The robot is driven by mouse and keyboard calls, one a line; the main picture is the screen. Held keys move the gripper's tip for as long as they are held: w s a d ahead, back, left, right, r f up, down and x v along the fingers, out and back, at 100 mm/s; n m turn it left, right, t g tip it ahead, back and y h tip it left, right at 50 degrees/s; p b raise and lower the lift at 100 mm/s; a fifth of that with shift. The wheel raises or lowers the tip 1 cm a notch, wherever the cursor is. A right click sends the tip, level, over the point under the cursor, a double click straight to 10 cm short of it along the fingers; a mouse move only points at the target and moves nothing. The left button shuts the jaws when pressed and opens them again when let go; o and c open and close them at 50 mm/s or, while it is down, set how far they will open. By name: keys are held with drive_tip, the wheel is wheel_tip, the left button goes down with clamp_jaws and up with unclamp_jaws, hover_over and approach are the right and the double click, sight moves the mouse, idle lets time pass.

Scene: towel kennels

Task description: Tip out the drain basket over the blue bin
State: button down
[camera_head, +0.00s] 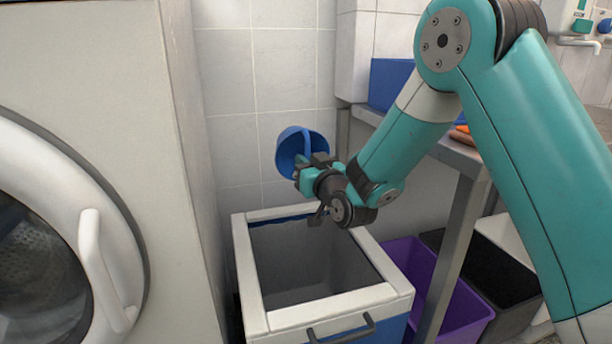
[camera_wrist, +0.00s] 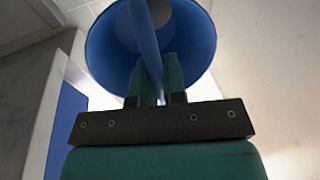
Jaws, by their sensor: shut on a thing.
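The drain basket (camera_head: 290,150) is a small blue cup-like basket with a bar-like handle across it. My gripper (camera_head: 305,170) is shut on that handle and holds the basket in the air above the back part of the bin's opening. The basket is tilted on its side in the head view. In the wrist view the basket (camera_wrist: 105,50) shows its round blue inside, and the handle runs down between my gripper's fingers (camera_wrist: 160,85). I see no contents in it. The blue bin (camera_head: 385,293) has a white rim, blue sides and a dark handle; its visible grey inside looks empty, its floor partly hidden.
A white front-loading washing machine (camera_head: 120,60) stands close on the left. A purple crate (camera_head: 465,315) and a black container (camera_head: 490,275) sit on the right under a metal table (camera_head: 455,235). A blue box (camera_head: 390,82) stands on the table by the tiled wall.

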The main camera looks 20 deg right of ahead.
drive_tip(key=shift+w+f+n+t+y+b, duration=0.15)
drive_tip(key=shift+t+b, duration=0.45)
drive_tip(key=shift+b, duration=2.3)
drive_tip(key=shift+s+f+n+t+y+b, duration=0.1)
drive_tip(key=shift+f+n+t+y+b, duration=0.35)
drive_tip(key=shift+b, duration=2.45)
drive_tip(key=shift+w+f+m+t+b, duration=0.1)
drive_tip(key=shift+t+b, duration=0.65)
drive_tip(key=shift+b, duration=2.15)
drive_tip(key=shift+r+t+b, duration=0.25)
drive_tip(key=shift+t+b, duration=0.05)
drive_tip(key=shift+b, duration=0.65)
drive_tip(key=shift+r+p, duration=0.3)
drive_tip(key=shift+p, duration=0.55)
drive_tip(key=shift+r+g+p, duration=0.15)
drive_tip(key=shift+g+p, duration=0.25)
drive_tip(key=shift+p, duration=1.25)
drive_tip(key=g+h+p, duration=0.1)
drive_tip(key=g+p, duration=0.1)
drive_tip(key=p, duration=0.4)
drive_tip(key=shift+r+m, duration=0.2)
drive_tip(key=shift+m, duration=0.2)
